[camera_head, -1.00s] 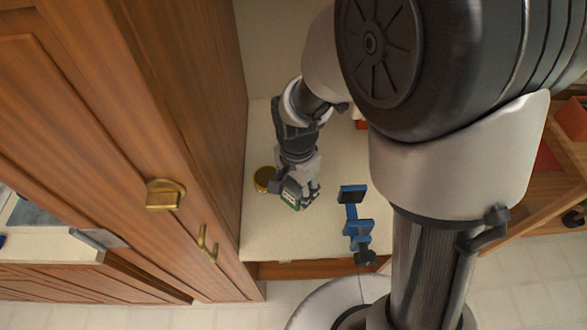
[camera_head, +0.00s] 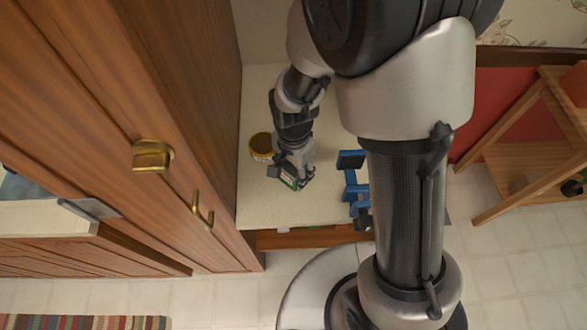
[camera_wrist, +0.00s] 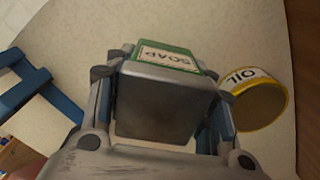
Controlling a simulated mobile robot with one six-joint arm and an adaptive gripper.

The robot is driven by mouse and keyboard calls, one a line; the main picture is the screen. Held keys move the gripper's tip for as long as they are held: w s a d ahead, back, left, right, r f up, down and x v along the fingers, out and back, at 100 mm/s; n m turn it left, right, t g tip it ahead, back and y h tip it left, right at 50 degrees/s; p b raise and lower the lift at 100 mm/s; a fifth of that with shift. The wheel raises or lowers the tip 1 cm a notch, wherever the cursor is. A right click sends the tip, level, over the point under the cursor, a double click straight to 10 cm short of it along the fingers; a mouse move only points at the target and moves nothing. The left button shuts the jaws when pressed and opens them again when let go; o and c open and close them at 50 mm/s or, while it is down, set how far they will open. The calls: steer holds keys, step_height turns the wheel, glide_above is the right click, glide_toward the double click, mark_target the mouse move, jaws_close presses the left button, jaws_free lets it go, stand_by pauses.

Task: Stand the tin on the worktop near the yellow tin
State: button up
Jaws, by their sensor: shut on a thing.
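A tin with a green and cream face marked SOAP (camera_wrist: 168,57) is between the fingers of my gripper (camera_head: 294,176). Its plain grey side faces the wrist camera. In the head view only a small green edge of it shows below the fingers, and I cannot tell whether it touches the worktop (camera_head: 265,210). The yellow tin (camera_head: 261,148), marked OIL, stands on the worktop just left of and behind my gripper. In the wrist view the yellow tin (camera_wrist: 258,104) is right of the held tin, with a gap between them.
A blue stand-like object (camera_head: 352,182) is on the worktop to the right of my gripper. A tall wooden cabinet (camera_head: 180,110) borders the worktop on the left. The worktop's front strip is mostly clear. A wooden shelf unit (camera_head: 530,150) stands at the far right.

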steer(key=o, duration=1.2)
steer(key=shift+o, duration=0.2)
step_height(320, 180, up, 12)
steer(key=p, duration=0.4)
steer(key=shift+r, duration=0.2)
steer(key=s+d+r+n+t, duration=0.2)
steer(key=s+d+r+n, duration=0.2)
steer(key=r, duration=0.4)
steer(key=s+d+r+n+t, duration=0.2)
steer(key=s+d+r+n, duration=0.3)
steer(key=s+r, duration=0.4)
steer(key=shift+s+d+t, duration=0.3)
steer(key=shift+d, duration=0.35)
steer(key=shift+r, duration=0.1)
